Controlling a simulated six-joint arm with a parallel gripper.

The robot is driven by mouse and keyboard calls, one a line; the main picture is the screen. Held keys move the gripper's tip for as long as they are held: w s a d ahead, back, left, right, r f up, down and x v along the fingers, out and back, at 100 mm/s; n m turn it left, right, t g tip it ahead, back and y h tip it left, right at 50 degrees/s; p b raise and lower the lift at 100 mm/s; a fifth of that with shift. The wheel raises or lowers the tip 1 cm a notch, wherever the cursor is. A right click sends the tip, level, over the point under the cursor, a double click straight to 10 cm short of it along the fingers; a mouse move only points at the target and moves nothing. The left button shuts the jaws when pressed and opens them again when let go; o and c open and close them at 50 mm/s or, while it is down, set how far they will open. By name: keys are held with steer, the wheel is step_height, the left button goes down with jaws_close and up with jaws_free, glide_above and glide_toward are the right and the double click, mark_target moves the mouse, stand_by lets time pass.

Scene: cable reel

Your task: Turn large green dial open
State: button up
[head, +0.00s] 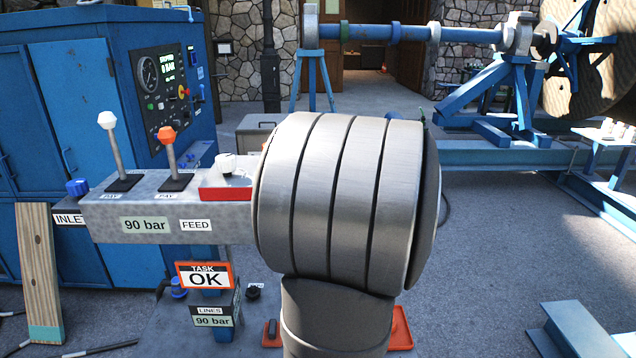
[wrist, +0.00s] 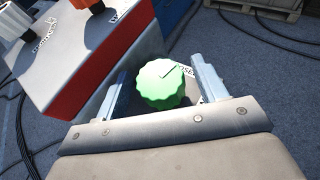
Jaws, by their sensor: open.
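The large green dial (wrist: 166,85) is in the wrist view, with a ribbed edge and a dark pointer line on its top. My gripper (wrist: 162,82) is open, with one finger on each side of the dial. Gaps show between the dial and both fingers, so neither appears to touch it. Lettering on the dial's plate shows partly beside the right finger; the rest is hidden. In the head view my arm's large grey link hides the dial and my gripper.
A grey control box (head: 150,215) carries a white-knobbed lever (head: 108,122), an orange-knobbed lever (head: 167,135) and a red-edged end close to my gripper. A blue cabinet (head: 85,110) stands behind at left. Cables lie on the floor.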

steer(key=c, duration=1)
steer(key=shift+m+t+h, duration=0.3)
steer(key=shift+m+t, duration=0.1)
steer(key=m+t+h, duration=0.1)
steer(key=m+h, duration=0.1)
steer(key=h, duration=0.1)
steer(key=shift+a+m, duration=0.15)
steer(key=shift+m, duration=0.25)
steer(key=shift+m+t+h, duration=0.6)
steer(key=shift+m+h, duration=0.7)
steer(key=shift+h, duration=0.2)
steer(key=shift+m+h, duration=0.7)
steer(key=shift+h, duration=0.1)
steer(key=o, duration=1)
steer(key=shift+s, duration=0.1)
